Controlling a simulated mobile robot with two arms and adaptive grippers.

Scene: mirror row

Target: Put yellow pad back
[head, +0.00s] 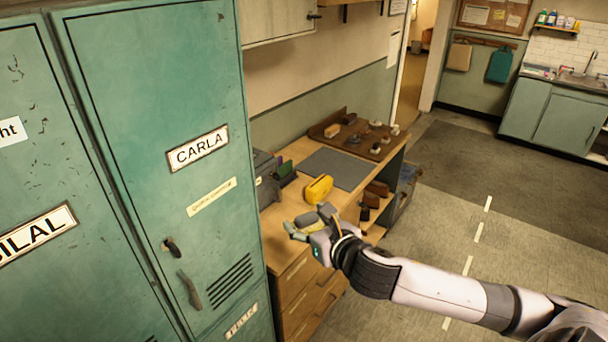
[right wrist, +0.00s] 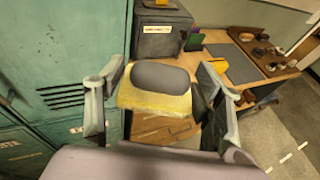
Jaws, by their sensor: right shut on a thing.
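My right gripper (head: 308,222) is shut on the yellow pad (right wrist: 155,98), which has a grey rounded part on top. In the right wrist view the pad sits between the two fingers of the gripper (right wrist: 158,85). In the head view the held pad is small and partly covered by the fingers; it appears in front of the desk's near edge. A separate bright yellow object (head: 319,189) rests on the wooden desk (head: 284,222), just beyond the gripper. My left gripper is not in view.
Green lockers, one labelled CARLA (head: 150,120), stand close on the left. The desk holds a grey mat (head: 338,168), a dark box (right wrist: 165,38) with a label, and a brown tray (head: 330,129) of small things. Open floor (head: 440,225) lies to the right.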

